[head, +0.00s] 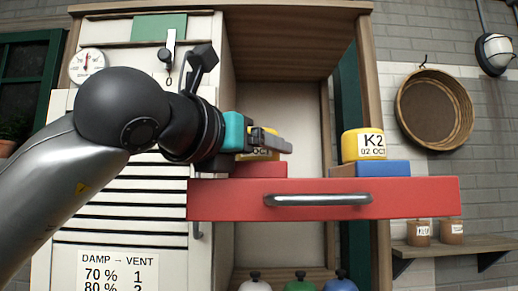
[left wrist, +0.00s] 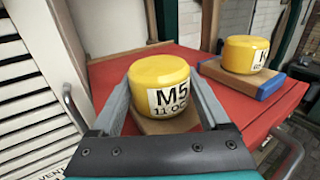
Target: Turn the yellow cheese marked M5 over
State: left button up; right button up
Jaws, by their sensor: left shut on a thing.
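The yellow cheese marked M5 (left wrist: 161,84) stands with its label reading upright in the left wrist view. It is on or just over a wooden board (left wrist: 166,127); I cannot tell if it touches. My left gripper (left wrist: 160,76) is shut on it, one finger on each side. In the head view, my left gripper (head: 272,140) hides most of the cheese (head: 258,156), above a red-fronted board (head: 260,170). The red drawer (head: 230,201) is pulled out beneath. My right gripper is in neither view.
A yellow cheese marked K2 (head: 362,146) stands on a blue-fronted board (head: 383,169) at the drawer's right. A metal handle (head: 318,200) juts from the drawer front. Several cheeses, white (head: 254,285), green (head: 300,284) and blue (head: 340,284), show below. Bare drawer floor separates the boards.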

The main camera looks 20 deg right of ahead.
pick_arm(q)
jog(key=c, duration=0.7)
jog(key=shift+o, duration=0.2)
jog(key=shift+r+p, duration=0.75)
jog(key=shift+r, duration=0.55)
